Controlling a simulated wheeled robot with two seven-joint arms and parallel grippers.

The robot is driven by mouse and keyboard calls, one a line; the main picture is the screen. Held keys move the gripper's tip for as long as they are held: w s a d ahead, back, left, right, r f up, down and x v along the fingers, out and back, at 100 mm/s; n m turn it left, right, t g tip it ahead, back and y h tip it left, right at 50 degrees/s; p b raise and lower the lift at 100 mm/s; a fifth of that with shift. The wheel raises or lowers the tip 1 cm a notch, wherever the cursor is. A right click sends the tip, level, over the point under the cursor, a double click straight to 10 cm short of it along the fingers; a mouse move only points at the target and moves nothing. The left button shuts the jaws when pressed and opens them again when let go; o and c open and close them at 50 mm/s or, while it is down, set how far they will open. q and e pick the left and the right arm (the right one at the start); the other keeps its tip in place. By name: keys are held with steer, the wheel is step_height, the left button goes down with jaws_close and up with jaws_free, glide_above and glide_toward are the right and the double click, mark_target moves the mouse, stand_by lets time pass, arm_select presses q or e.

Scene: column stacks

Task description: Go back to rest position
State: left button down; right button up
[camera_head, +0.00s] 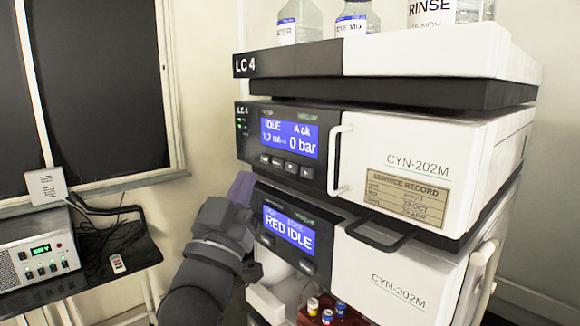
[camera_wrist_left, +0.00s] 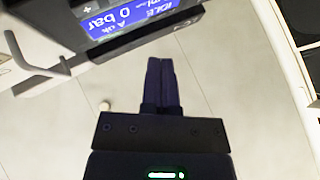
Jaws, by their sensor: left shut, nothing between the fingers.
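My left gripper (camera_head: 241,188) is in front of the left edge of the instrument stack in the head view, its purple fingers pointing up. In the left wrist view the same gripper (camera_wrist_left: 161,68) has its fingers together with nothing between them. The stack's upper module (camera_head: 385,165) has a blue screen reading "IDLE" and "0 bar". The lower module (camera_head: 375,265) reads "RED IDLE" and is partly hidden at its left side by my gripper and forearm. My right gripper is not in view.
Bottles (camera_head: 357,17) stand on the top module (camera_head: 430,55). Handles (camera_head: 337,160) stick out from the module fronts. Small vials (camera_head: 327,316) sit in a red rack at the bottom. A black side table (camera_head: 110,252) with a box-shaped device (camera_head: 38,250) stands at left.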

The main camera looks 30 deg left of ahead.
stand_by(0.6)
